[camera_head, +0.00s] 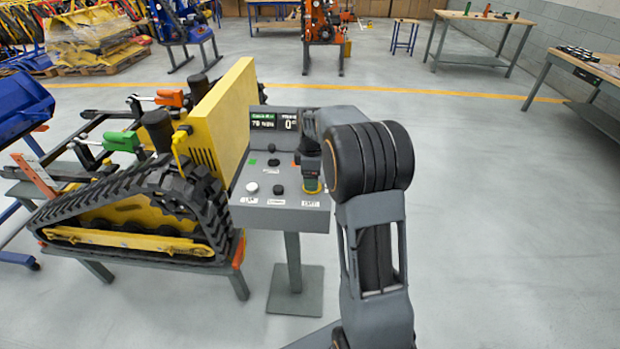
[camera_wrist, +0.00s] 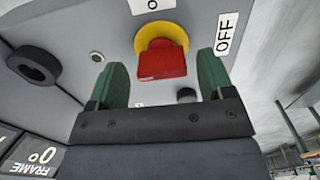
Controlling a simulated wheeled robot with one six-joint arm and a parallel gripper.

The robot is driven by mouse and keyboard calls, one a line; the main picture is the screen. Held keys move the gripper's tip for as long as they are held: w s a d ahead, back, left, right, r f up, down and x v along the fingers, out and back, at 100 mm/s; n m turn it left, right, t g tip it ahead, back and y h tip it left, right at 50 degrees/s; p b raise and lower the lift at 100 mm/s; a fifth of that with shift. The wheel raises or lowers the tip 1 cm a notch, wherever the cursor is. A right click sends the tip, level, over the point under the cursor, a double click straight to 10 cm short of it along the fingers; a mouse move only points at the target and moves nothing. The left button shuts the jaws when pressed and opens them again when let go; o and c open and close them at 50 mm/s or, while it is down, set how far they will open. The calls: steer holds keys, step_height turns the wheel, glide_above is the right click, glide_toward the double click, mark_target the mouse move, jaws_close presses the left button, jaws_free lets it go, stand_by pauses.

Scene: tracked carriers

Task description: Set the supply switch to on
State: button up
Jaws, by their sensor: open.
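The supply switch appears to be the red handle (camera_wrist: 165,66) on a round yellow base (camera_wrist: 158,34) in the wrist view. A plate marked O lies above it and an OFF label (camera_wrist: 226,34) to its right. My gripper (camera_wrist: 160,72) is open, with its green fingers on either side of the red handle. Gaps show on both sides, but I cannot tell its depth relative to the handle. In the head view my gripper (camera_head: 312,184) is at the right of the grey control panel (camera_head: 285,216) and hides most of the switch.
A black knob (camera_wrist: 34,66) and a small round button (camera_wrist: 97,57) are on the panel face. In the head view, a tracked carrier (camera_head: 140,215) with a yellow body stands directly left of the panel. The floor to the right is clear up to the workbenches.

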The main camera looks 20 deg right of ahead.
steer(key=shift+f, duration=0.45)
steer(key=shift+c, duration=0.4)
